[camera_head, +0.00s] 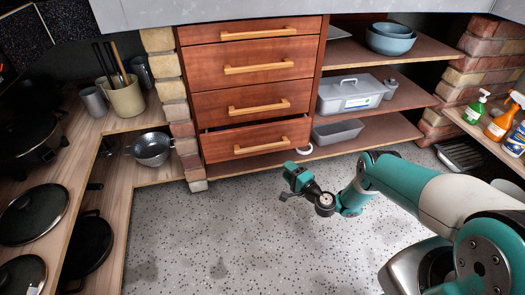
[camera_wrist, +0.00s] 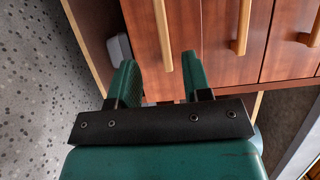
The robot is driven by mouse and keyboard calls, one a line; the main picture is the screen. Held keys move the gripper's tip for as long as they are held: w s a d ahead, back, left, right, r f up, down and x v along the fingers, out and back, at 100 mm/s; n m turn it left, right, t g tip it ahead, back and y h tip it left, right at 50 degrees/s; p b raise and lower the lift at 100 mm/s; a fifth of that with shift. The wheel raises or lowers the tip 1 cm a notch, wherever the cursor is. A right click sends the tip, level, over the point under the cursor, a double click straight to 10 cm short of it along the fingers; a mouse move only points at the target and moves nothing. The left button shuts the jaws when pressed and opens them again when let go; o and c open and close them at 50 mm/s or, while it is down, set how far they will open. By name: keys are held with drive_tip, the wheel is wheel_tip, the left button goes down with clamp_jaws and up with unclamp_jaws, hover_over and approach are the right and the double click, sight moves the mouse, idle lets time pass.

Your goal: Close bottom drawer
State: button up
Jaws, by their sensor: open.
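The bottom drawer (camera_head: 221,146) of the brown wooden drawer stack is pulled out a little, with a dark gap above its front. Its light wooden bar handle (camera_head: 265,145) runs across the front. In the wrist view the stack appears turned on its side, and the bottom drawer front (camera_wrist: 183,30) with its handle (camera_wrist: 163,35) lies beyond my fingers. My gripper (camera_head: 291,178) is in front of and below the drawer, to the right of its middle. In the wrist view my gripper (camera_wrist: 160,72) has its two green fingers apart, with nothing between them.
Shelves to the right hold a grey lidded box (camera_head: 350,93), a grey tray (camera_head: 338,131) and bowls (camera_head: 391,39). A brick pillar (camera_head: 172,95) borders the drawers on the left. A colander (camera_head: 151,149) stands on a left shelf. The speckled floor (camera_head: 225,235) is clear.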

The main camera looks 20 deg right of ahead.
sight(264, 149)
drive_tip(key=b+x, duration=1.5)
drive_tip(key=b, duration=0.2)
drive_tip(key=shift+w+a, duration=0.2)
drive_tip(key=shift+a, duration=0.05)
drive_tip(key=shift+w, duration=0.1)
